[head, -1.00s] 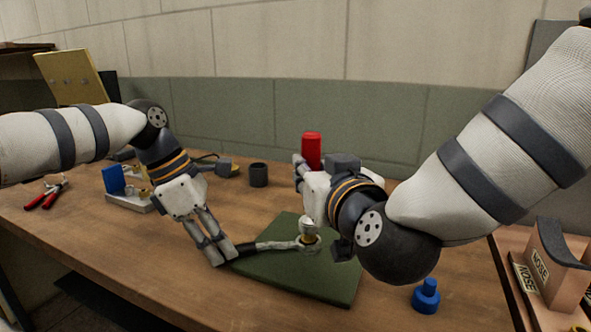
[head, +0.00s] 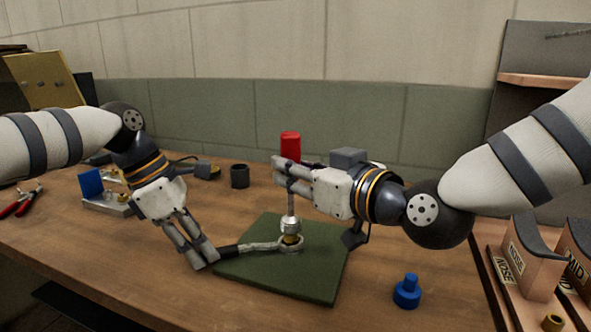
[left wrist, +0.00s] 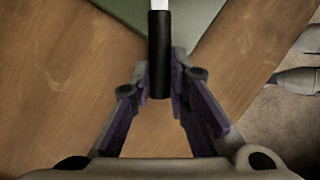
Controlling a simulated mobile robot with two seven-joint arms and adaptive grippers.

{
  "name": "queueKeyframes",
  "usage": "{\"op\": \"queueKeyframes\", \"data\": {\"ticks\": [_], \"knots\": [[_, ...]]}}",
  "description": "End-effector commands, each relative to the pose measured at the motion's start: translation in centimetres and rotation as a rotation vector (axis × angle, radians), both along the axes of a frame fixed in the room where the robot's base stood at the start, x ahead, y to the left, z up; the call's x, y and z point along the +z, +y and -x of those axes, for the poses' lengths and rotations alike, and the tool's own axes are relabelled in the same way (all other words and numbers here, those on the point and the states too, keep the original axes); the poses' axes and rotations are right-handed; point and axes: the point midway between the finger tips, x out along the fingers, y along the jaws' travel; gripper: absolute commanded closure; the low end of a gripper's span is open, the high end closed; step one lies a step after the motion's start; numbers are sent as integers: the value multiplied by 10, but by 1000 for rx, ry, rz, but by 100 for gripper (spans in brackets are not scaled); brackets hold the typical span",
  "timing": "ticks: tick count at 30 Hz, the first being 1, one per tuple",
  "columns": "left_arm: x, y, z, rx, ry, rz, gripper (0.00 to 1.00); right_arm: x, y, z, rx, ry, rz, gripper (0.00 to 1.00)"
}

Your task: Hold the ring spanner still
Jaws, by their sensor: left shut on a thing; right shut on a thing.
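The ring spanner (head: 262,246) lies low over the green mat (head: 290,278). The handle also shows between the fingers in the left wrist view (left wrist: 158,60). My right gripper (head: 283,172) is shut on an upright tool with a red top (head: 290,146). The tool's metal shaft (head: 291,207) goes down to the fitting. The fingers hide its middle, and I cannot tell exactly how its tip meets the fitting.
A blue stepped part (head: 407,291) stands right of the mat. Blocks marked NOSE (head: 527,253) and MID stand at far right. A dark cup (head: 240,176) stands behind. Red-handled pliers (head: 20,202) and a blue part (head: 91,183) are at left. The front table is clear.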

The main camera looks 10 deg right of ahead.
Motion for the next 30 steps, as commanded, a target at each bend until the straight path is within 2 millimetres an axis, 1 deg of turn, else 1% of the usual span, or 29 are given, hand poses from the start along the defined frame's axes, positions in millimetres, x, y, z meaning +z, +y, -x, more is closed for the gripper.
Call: {"op": "queueKeyframes", "data": {"ticks": [10, 30], "knots": [[0, 0, 0, 0, 0, 0, 100, -1, 0, 0, -1, -1, 1, 100], [0, 0, 0, 0, 0, 0, 100, -17, 0, 0, -1, -2, 0, 100]]}}
